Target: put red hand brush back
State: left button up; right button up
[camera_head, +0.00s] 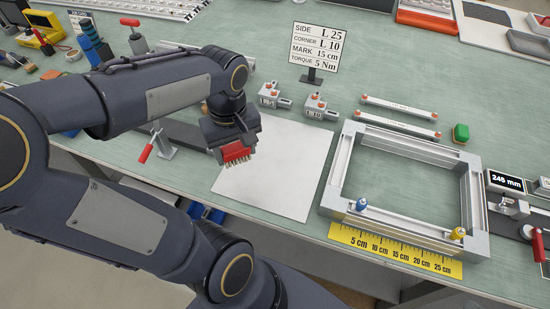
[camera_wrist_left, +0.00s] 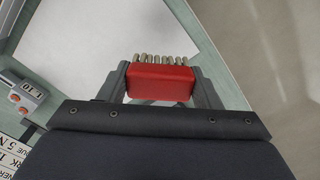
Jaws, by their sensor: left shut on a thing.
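The red hand brush (camera_head: 237,153) has a red block body and pale bristles pointing down. My left gripper (camera_head: 232,145) is shut on it and holds it over the left edge of a white sheet (camera_head: 285,170). In the left wrist view the brush (camera_wrist_left: 158,84) sits between the two fingers of the left gripper (camera_wrist_left: 160,82), bristles toward the top of the picture. How far it is above the sheet is hard to tell. My right gripper is not in view.
An aluminium frame (camera_head: 335,188) stands right of the sheet, a yellow ruler (camera_head: 395,249) before it. A sign (camera_head: 318,48) and two corner blocks (camera_head: 318,107) stand behind. A red-handled clamp (camera_head: 147,152) is left of the brush. Tools (camera_head: 94,42) crowd the back left.

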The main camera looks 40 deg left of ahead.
pick_arm(q)
jog(key=w+d+f, duration=0.2)
jog(key=w+f, duration=0.1)
jog(key=w, duration=0.4)
send_over(275, 164)
jog(key=f, duration=0.5)
jog(key=shift+s+p, duration=0.35)
jog(key=shift+w+f, duration=0.3)
jog(key=shift+f, duration=1.55)
jog(key=shift+f, duration=0.1)
jog(key=shift+f+b, duration=0.15)
jog(key=shift+b, duration=0.15)
jog(key=o, duration=1)
jog(key=shift+c, duration=0.2)
jog(key=shift+r, duration=0.2)
